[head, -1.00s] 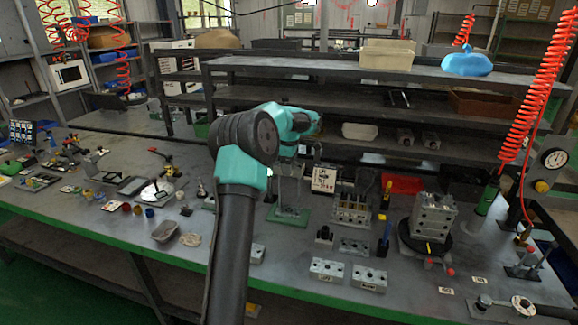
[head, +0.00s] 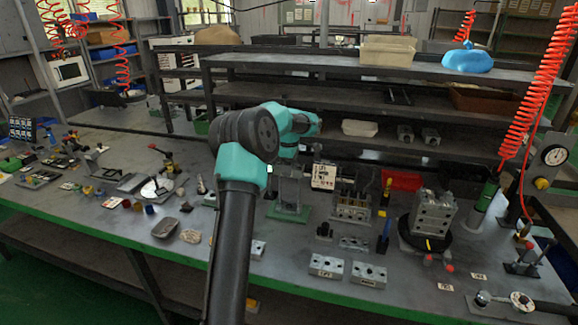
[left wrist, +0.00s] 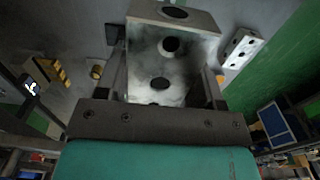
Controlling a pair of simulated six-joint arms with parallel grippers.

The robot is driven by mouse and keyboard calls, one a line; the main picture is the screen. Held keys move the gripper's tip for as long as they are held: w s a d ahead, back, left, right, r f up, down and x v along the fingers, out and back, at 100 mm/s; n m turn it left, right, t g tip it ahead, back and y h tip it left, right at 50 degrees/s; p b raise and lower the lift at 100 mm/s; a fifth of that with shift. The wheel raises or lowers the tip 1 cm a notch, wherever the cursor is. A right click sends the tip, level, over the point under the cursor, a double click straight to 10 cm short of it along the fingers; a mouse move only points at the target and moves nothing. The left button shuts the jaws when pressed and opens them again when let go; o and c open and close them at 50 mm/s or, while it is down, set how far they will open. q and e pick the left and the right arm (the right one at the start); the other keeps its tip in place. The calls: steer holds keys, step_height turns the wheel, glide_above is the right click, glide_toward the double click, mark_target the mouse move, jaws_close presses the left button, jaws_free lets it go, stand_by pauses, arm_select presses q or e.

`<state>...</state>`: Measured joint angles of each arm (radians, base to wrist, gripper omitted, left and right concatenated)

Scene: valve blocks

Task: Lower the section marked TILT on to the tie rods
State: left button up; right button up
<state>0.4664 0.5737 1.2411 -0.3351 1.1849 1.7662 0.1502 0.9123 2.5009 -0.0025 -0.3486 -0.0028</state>
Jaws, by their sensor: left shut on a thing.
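My left gripper (left wrist: 166,82) is shut on a pale grey metal section (left wrist: 170,55) with round holes in its face; its fingers lie along both sides. In the head view the held section (head: 323,176) shows a pale marked face, its lettering too small to read, hanging above the bench. A metal block assembly (head: 353,209) with upright parts, seemingly the tie rods, stands lower and to the right of it. The section looks apart from it. The rod tips are not clear. My right gripper is not in view.
Two labelled blocks (head: 327,267) (head: 369,275) lie near the bench's front edge. A green-based stand (head: 290,213) is left of the block assembly. A grey block stack (head: 434,214) on a black round base stands at right. Shelving (head: 300,100) runs behind.

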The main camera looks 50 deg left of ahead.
arm_select(q)
step_height(320, 180, down, 7)
stand_by(3.4)
steer(key=o, duration=1.3)
step_height(320, 180, up, 18)
steer(key=shift+f, duration=0.25)
stand_by(0.4)
